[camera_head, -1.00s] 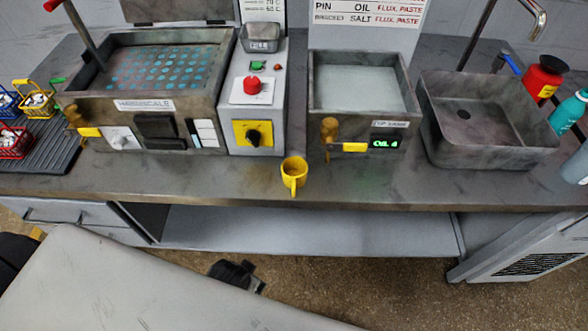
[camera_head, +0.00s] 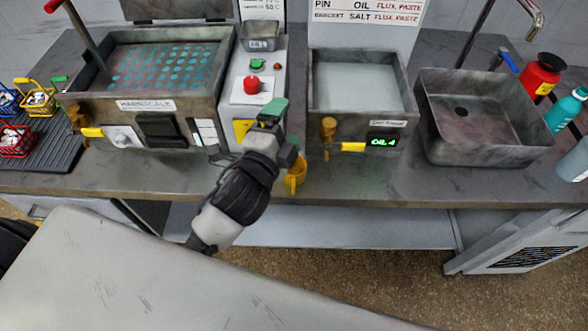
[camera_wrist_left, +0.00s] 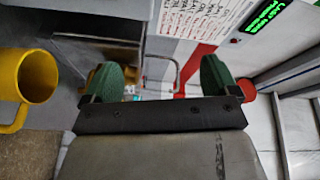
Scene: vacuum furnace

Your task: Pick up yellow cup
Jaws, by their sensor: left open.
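The yellow cup (camera_head: 296,174) stands near the front edge of the grey counter, and my left gripper partly hides it in the head view. In the left wrist view the cup (camera_wrist_left: 38,75) is at the left edge, outside the fingers, with its handle toward the lower left. My left gripper (camera_head: 275,118) is just left of the cup in the head view. Its two green fingertips (camera_wrist_left: 161,80) are spread apart with nothing between them in the wrist view. My right gripper is in neither view.
Behind the gripper stand the ultrasonic-type bath (camera_head: 150,105) and a control panel with a red knob (camera_head: 252,85). A second bath (camera_head: 360,82) and a sink (camera_head: 485,140) are to the right. Small wire baskets (camera_head: 18,140) sit far left. Counter right of the cup is clear.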

